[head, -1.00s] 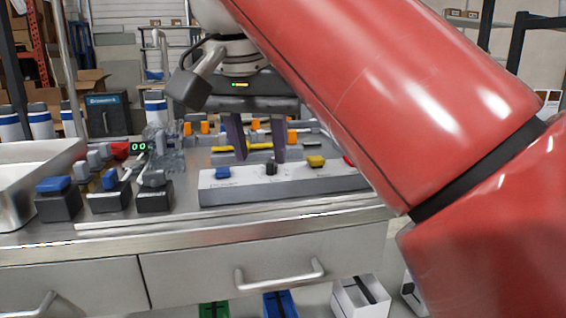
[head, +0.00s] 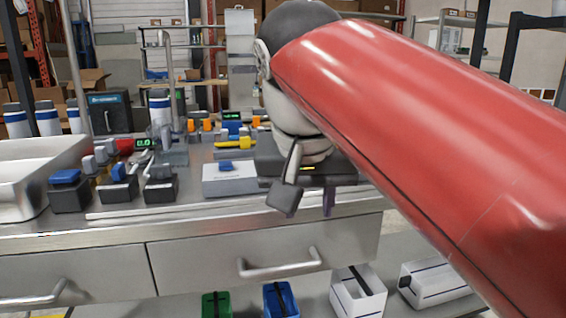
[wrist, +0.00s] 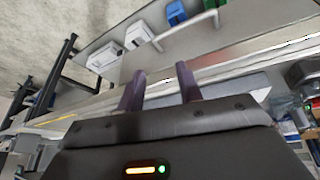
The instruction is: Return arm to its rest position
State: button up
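My gripper hangs below my red arm at the front edge of the counter in the head view, right of centre. Its body covers part of the white control panel (head: 225,186), whose blue button (head: 226,165) still shows. In the wrist view the two dark purple fingers of my gripper (wrist: 161,92) are spread apart. Nothing is between them. The drawer front and counter edge lie beyond the fingertips.
The steel counter holds a tray (head: 30,190) at left and several dispensers with blue and grey tops (head: 118,190). A drawer handle (head: 280,266) juts out below. Green (head: 216,305), blue (head: 281,300) and white bins (head: 357,295) stand underneath.

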jog(key=s+d+f, duration=0.2)
jog(key=d+f, duration=0.2)
jog(key=f, duration=0.4)
jog(key=s+d+f, duration=0.3)
jog(key=d+f, duration=0.1)
jog(key=f, duration=0.4)
jog(key=s+d+f+y, duration=0.1)
jog(key=s+d+f, duration=0.2)
jog(key=f, duration=0.5)
jog(key=shift+s+d+n+t, duration=0.2)
jog(key=shift+d+n+t, duration=0.15)
jog(key=shift+d, duration=0.2)
dwell(1.2)
